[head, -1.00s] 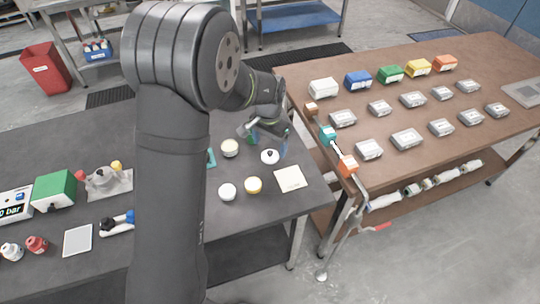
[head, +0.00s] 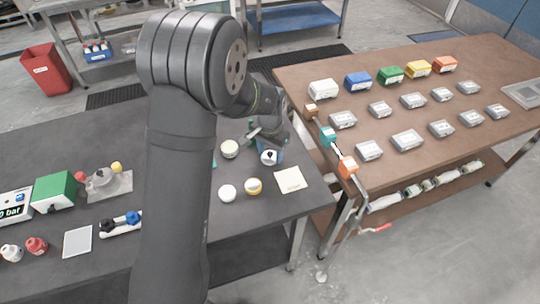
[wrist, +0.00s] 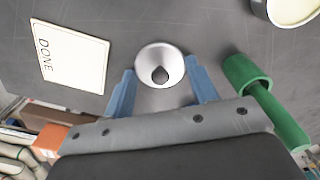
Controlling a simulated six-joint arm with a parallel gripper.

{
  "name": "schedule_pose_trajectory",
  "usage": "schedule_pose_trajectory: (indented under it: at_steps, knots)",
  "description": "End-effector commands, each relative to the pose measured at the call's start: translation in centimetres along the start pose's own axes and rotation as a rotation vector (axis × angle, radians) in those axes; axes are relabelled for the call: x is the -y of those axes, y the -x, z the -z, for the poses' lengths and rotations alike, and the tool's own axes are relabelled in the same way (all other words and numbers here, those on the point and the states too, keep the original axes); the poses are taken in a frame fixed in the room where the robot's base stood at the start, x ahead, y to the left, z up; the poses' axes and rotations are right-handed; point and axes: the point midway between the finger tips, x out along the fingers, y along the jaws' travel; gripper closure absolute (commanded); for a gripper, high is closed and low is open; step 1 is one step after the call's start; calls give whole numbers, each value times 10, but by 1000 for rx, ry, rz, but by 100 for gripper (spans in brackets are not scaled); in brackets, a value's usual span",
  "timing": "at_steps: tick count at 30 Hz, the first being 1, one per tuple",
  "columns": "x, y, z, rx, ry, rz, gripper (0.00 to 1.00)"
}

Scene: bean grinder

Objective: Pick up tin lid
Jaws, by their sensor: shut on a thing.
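The tin lid (head: 268,158) is a small white disc with a dark knob, near the right end of the dark table. In the wrist view the lid (wrist: 152,78) sits between the two blue fingers of my gripper (wrist: 161,80), one at each side of its rim. My gripper (head: 268,146) is shut on the lid in the head view, with the wrist partly covering that spot. I cannot tell whether the lid touches the table.
A white card marked DONE (wrist: 72,56) lies beside the lid. Cream-topped tin (head: 229,149), white round piece (head: 227,193) and yellow-sided tin (head: 253,186) stand nearby. A green cylindrical piece (wrist: 265,95) lies close to the right finger. The brown bench (head: 440,80) holds several boxes.

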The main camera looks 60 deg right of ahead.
Motion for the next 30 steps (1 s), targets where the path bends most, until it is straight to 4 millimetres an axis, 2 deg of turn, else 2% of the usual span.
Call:
schedule_pose_trajectory:
  at_steps: [8,14,15,24,30]
  knots:
    - [0,12,1,-2,0,1,69]
    - [0,46,1,-5,0,1,69]
    - [-12,49,-2,-2,-4,0,69]
    - [-78,88,-15,-3,-5,0,69]
    - [-105,105,-20,-2,-3,0,69]
